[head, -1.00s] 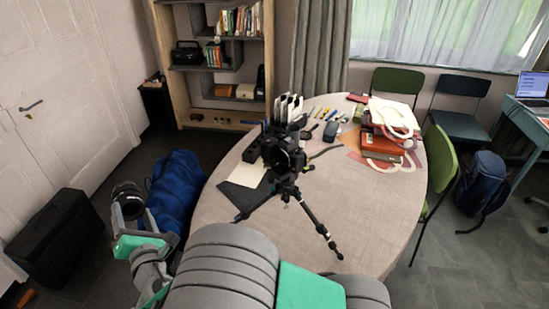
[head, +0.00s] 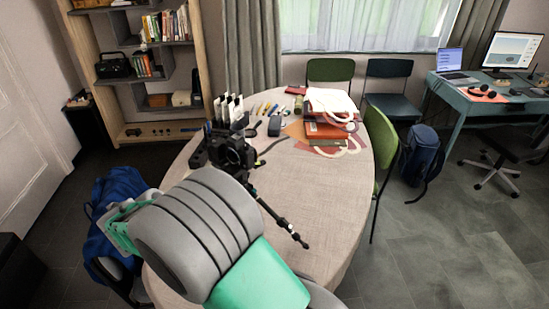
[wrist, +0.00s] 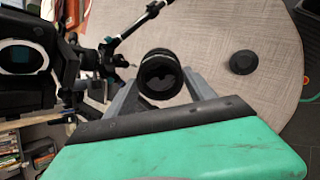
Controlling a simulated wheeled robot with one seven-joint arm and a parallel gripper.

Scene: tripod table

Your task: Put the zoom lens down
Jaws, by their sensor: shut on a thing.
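My gripper (wrist: 162,82) is shut on the zoom lens (wrist: 160,72), a black cylinder seen end-on between the two grey fingers in the wrist view. The lens is over the table (wrist: 222,25); I cannot tell whether it touches the cloth. In the head view my arm hides both gripper and lens. The tabletop also shows in the head view (head: 320,210). A black camera on a tripod (head: 232,152) stands on it, and its dark body (wrist: 25,60) is close on the left in the wrist view.
A black round disc (wrist: 243,62) lies on the cloth to the right of the lens. Books (head: 325,128), pens and a dark pouch (head: 275,125) lie at the table's far side. A tripod leg (head: 283,222) reaches over the cloth. The table's right side is clear.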

